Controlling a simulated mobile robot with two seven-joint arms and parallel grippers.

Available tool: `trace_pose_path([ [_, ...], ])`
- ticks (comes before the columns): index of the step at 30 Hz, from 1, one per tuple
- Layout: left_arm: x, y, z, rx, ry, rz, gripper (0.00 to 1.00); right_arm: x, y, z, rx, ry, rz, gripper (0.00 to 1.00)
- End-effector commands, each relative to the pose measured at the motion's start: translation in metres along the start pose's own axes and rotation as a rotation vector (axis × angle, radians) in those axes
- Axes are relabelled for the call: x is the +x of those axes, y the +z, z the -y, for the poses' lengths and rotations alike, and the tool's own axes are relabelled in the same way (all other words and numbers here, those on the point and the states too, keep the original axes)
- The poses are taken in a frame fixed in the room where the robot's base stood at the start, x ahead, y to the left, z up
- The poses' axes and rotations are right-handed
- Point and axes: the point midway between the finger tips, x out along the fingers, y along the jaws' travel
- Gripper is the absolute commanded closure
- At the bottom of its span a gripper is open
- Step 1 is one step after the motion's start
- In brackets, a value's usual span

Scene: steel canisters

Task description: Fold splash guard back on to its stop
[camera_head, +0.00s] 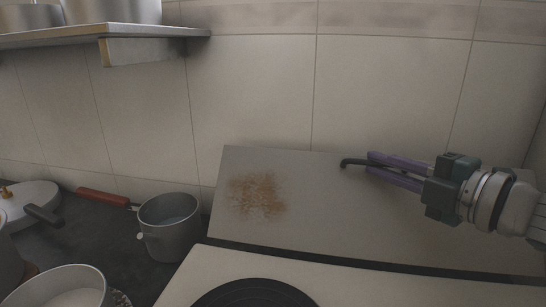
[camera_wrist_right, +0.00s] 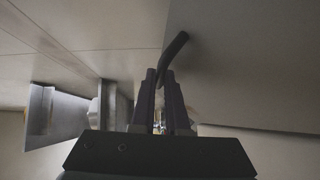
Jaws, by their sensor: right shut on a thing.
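The splash guard (camera_head: 330,215) is a flat grey metal panel behind the hob, with a rusty brown stain on its left part. It leans back toward the tiled wall; its stop cannot be made out. My right gripper (camera_head: 370,163) reaches in from the right and is shut on a dark bent handle (camera_head: 350,162) near the panel's top edge. In the right wrist view the handle (camera_wrist_right: 176,45) sticks out beyond the fingertips (camera_wrist_right: 160,75), beside the grey panel (camera_wrist_right: 245,60). My left gripper is not in view.
A hob with a black round plate (camera_head: 255,295) is in front of the guard. A saucepan (camera_head: 170,222) with a red handle stands to the left, beside another pot (camera_head: 62,285) and a white lid (camera_head: 30,195). A shelf (camera_head: 95,38) with canisters hangs upper left.

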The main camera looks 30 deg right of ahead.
Motion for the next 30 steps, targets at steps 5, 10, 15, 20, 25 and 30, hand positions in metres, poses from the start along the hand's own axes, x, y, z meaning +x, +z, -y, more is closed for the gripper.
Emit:
trace_pose_path([
  [5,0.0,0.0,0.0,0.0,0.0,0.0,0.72,0.0,0.0,0.0,0.0,0.0,0.0,1.0],
  [10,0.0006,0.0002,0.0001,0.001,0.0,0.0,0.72,-0.0001,-0.0002,0.0003,-0.001,0.002,0.0,1.0],
  [15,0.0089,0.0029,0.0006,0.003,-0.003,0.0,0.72,-0.0036,-0.0035,-0.0001,-0.044,0.051,0.002,1.0],
  [20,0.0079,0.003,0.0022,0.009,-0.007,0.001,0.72,-0.0046,-0.0044,-0.004,-0.063,0.063,0.001,1.0],
  [25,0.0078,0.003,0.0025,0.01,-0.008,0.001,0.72,-0.0046,-0.0044,-0.0039,-0.063,0.062,0.001,0.82],
  [30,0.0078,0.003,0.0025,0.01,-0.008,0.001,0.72,-0.0046,-0.0044,-0.004,-0.062,0.062,0.001,0.76],
])
